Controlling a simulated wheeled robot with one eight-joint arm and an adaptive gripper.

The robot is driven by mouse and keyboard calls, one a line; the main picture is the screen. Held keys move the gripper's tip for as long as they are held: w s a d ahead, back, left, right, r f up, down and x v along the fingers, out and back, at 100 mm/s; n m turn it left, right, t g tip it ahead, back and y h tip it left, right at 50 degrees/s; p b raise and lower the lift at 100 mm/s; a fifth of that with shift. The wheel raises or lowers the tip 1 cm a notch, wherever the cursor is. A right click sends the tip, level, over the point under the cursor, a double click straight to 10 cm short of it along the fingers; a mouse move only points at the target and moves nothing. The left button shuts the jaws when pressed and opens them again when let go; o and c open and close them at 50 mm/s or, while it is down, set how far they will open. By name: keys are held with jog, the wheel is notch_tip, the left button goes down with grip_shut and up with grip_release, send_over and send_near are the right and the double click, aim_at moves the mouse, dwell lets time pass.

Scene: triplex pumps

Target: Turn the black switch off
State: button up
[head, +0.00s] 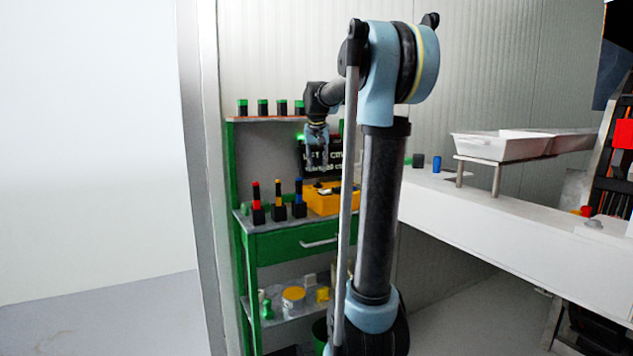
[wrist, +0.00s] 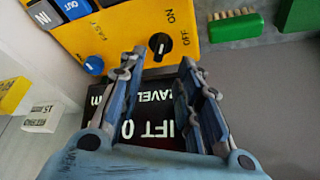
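The black switch (wrist: 160,45) is a round knob on the face of a yellow control box (wrist: 130,25). ON and OFF are printed to its right, ON nearer the top of the picture. I cannot clearly tell which label its pointer faces. My gripper (wrist: 158,63) is open in the wrist view. Its two fingers are apart, with the switch in line with the gap between their tips; I see no contact. In the head view my gripper (head: 317,130) points down above the yellow box (head: 325,205) on the green workbench, and the switch cannot be made out there.
A blue knob (wrist: 93,65) marked FAST sits left of the switch. A black sign (wrist: 150,125) with white letters lies beneath the fingers. A green brush (wrist: 236,26) lies right of the box. Several coloured-topped posts (head: 278,205) stand left of the box.

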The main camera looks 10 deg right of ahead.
aim_at(318, 181)
jog(key=shift+x, duration=3.5)
jog(key=shift+s+r, duration=0.1)
jog(key=shift+s, duration=0.05)
grip_shut()
